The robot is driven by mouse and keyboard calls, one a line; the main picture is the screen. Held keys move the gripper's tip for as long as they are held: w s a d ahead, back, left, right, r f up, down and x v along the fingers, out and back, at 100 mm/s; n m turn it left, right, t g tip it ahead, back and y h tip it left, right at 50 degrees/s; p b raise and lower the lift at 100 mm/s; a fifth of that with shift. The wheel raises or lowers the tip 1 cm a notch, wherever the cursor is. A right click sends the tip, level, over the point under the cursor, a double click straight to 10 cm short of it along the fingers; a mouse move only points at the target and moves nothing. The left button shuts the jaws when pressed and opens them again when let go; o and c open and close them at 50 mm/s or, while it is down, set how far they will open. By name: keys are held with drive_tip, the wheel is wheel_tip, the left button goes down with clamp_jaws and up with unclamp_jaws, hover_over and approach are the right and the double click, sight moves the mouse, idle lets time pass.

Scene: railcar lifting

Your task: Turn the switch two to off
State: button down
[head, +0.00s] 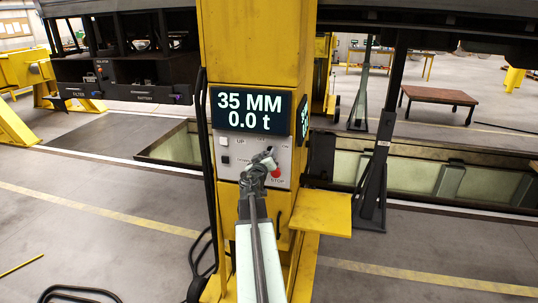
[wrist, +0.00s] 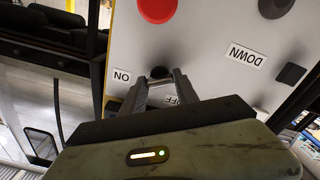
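A grey control panel (head: 229,172) is on the front of the yellow column. In the wrist view, where the lettering is upside down, a small dark knob (wrist: 160,72) sits on it between an ON label (wrist: 122,76) and a partly hidden OFF label (wrist: 184,97). My gripper (head: 264,158) is at the panel in the head view and covers part of it. In the wrist view my gripper (wrist: 160,77) has its two fingertips apart, one on each side of the dark knob. Contact and the knob's pointing direction cannot be made out. No switch number is readable.
A red stop button (head: 276,173) is close beside my gripper; a black round knob (wrist: 275,6) and a dark square button (wrist: 291,74) are also on the panel. A display (head: 252,110) reads 35 MM, 0.0 t. A yellow ledge (head: 321,212) juts out at lower right.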

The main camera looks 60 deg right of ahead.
drive_tip(key=shift+w, duration=0.1)
drive_tip(key=shift+n, duration=0.4)
drive_tip(key=n, duration=1)
drive_tip(key=shift+n, duration=0.4)
drive_tip(key=shift+a+n, duration=0.1)
drive_tip(key=shift+n, duration=0.2)
drive_tip(key=c, duration=0.9)
unclamp_jaws()
